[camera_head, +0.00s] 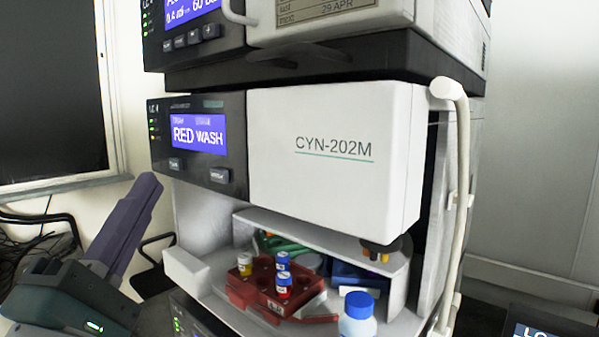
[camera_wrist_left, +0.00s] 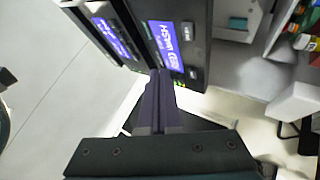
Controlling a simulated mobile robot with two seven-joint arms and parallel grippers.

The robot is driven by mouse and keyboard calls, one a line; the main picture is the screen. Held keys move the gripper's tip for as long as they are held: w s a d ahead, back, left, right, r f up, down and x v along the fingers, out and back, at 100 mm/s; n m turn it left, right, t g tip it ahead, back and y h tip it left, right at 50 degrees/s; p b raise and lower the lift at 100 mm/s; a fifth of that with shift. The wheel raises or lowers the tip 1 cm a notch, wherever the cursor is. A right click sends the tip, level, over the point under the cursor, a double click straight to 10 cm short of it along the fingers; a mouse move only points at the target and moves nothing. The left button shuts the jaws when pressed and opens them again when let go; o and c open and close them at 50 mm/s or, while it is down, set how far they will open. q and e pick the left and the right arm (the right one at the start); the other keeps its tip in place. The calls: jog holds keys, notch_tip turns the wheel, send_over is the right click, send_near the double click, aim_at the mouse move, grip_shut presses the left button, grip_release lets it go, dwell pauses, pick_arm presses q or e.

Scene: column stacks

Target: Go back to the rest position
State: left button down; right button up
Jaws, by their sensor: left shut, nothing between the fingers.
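My left gripper (camera_head: 149,185) is at the left in the head view, its long purple fingers pointing up and to the right. It is shut with nothing between the fingers. It is in front of the wall beside the instrument stack and apart from the red rack. In the left wrist view the closed fingers (camera_wrist_left: 159,76) point up the picture toward the blue display (camera_wrist_left: 172,46). My right gripper is in neither view.
The white CYN-202M instrument (camera_head: 335,160) stands right of my gripper, its screen reading RED WASH. Below it, a red rack (camera_head: 262,298) holds vials with blue and yellow caps. A blue-capped bottle (camera_head: 357,318) stands in front. Black cables (camera_head: 40,240) hang at the left.

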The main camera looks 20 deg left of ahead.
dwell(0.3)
pick_arm(q)
jog(key=s+d+f+m+g+h, duration=0.1)
jog(key=d+f+m+g+h, duration=0.3)
jog(key=f+m, duration=0.3)
jog(key=s+d+f+m+g+h, duration=0.1)
jog(key=d+f+m+g+h, duration=0.2)
jog(key=f+m+g, duration=0.4)
jog(key=s+f+m+g+y, duration=0.1)
jog(key=s+f+m+g, duration=0.3)
jog(key=s, duration=0.4)
jog(key=s+f+m+g+y, duration=0.1)
jog(key=s+f+m+g, duration=0.1)
jog(key=s+m+g, duration=0.5)
notch_tip(320, 180, up, 25)
jog(key=s+n+t+p, duration=0.1)
jog(key=p, duration=2.4)
jog(key=shift+s+a+f+t, duration=0.2)
jog(key=shift+s+a+t, duration=0.1)
jog(key=shift+a+t, duration=0.15)
